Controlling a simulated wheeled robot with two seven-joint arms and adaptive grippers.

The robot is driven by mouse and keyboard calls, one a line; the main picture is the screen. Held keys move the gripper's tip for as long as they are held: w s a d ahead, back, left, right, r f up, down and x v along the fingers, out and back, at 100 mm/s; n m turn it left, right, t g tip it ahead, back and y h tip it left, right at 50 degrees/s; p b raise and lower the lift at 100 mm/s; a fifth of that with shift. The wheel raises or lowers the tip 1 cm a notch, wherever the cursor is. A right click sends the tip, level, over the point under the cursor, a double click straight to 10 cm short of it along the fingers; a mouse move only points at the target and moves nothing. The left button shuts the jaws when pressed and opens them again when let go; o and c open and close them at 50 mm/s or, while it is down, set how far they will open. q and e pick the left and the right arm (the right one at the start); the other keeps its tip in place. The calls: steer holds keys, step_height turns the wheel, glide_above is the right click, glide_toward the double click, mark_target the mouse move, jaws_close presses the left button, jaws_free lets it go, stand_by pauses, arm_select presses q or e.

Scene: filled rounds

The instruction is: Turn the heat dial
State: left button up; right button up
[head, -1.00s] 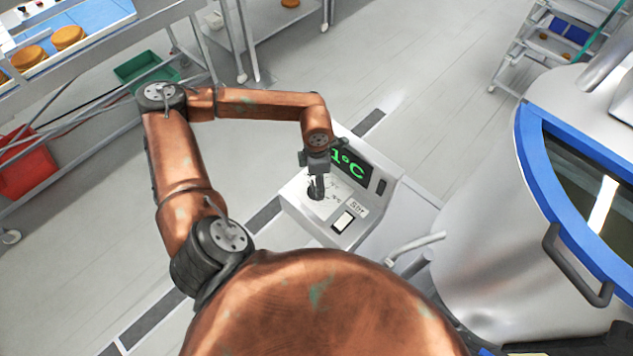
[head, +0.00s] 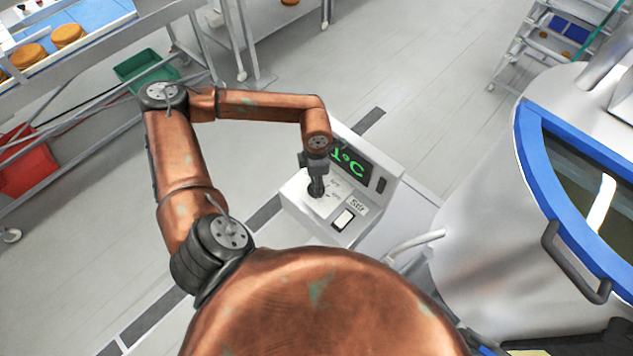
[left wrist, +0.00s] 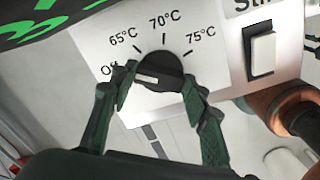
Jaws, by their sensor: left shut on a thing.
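The heat dial (left wrist: 160,70) is a round black knob with a white pointer mark, on the white panel of the control box (head: 296,196). The panel is marked Off, 65°C, 70°C and 75°C. In the left wrist view the white mark points left, toward the Off side. My left gripper (left wrist: 158,88) is shut on the dial, with one finger on each side. In the head view my left gripper (head: 316,187) points down onto the panel and mostly hides the dial. My right gripper is in neither view now.
A green-lit display (head: 349,161), partly covered by my arm, sits above the dial. A white rocker switch (head: 343,219) is right of the dial. A large steel vat with a blue rim (head: 535,150) stands right of the box. Open floor lies left.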

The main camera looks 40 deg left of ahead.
arm_select(q)
steer(key=shift+c, duration=0.5)
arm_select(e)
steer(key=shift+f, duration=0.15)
arm_select(q)
steer(key=shift+f+m+b, duration=0.2)
steer(key=shift+m+b, duration=0.8)
steer(key=shift+b, duration=0.2)
steer(key=m+b, duration=1)
steer(key=shift+m, duration=0.4)
steer(key=m+b, duration=0.4)
steer(key=m, duration=0.2)
steer(key=shift+d, duration=0.1)
steer(key=m+b, duration=0.2)
steer(key=m, duration=0.1)
steer(key=shift+s+m+b, duration=0.1)
steer(key=shift+m+b, duration=0.3)
steer(key=shift+r+m+b, duration=0.15)
steer(key=shift+m+b, duration=0.8)
steer(key=shift+m, duration=0.65)
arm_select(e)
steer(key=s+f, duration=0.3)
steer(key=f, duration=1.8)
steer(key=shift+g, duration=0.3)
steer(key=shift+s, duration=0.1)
